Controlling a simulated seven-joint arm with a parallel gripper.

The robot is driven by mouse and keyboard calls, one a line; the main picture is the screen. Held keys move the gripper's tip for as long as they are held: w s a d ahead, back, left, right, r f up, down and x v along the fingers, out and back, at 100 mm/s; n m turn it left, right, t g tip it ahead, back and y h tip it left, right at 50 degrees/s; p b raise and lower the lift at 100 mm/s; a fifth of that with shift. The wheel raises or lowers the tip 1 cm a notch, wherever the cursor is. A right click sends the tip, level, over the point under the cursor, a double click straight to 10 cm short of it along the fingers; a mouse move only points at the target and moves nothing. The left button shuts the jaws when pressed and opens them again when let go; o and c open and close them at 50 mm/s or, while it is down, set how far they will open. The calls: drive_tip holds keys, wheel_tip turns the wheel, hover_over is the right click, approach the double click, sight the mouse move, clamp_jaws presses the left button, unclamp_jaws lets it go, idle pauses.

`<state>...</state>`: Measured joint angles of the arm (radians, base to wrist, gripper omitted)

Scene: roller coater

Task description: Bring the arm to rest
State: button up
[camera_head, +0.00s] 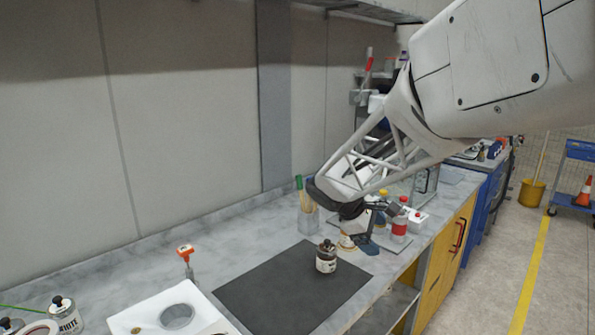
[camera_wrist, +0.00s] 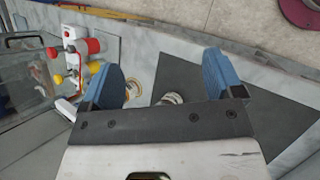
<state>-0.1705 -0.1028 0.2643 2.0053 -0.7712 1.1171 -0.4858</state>
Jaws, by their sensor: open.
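My arm reaches in from the upper right in the head view. My gripper (camera_head: 366,240) hangs above the grey workbench (camera_head: 239,222), near the far right corner of a dark mat (camera_head: 290,292). In the wrist view my gripper (camera_wrist: 165,78) shows two blue fingers spread wide apart, with nothing held between them. A small labelled jar with a dark lid (camera_head: 326,258) stands upright on the mat, to the left of and below my gripper. In the wrist view part of a jar (camera_wrist: 172,98) shows beyond the gripper body, which hides the rest.
Red-and-white bottles (camera_head: 399,228) and a glass holder with sticks (camera_head: 308,216) stand close around my gripper. A white tray (camera_head: 150,308), an orange-handled tool (camera_head: 186,258) and a jar marked WHITE (camera_head: 65,315) are at left. The bench's front edge runs beside yellow cabinets (camera_head: 447,255).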

drive_tip(key=s+m+t+y, duration=0.1)
drive_tip(key=s+m+y, duration=0.6)
drive_tip(key=s, duration=2.5)
drive_tip(key=shift+s+m+y, duration=0.3)
drive_tip(key=shift+s+m, duration=0.05)
drive_tip(key=shift+m, duration=2.35)
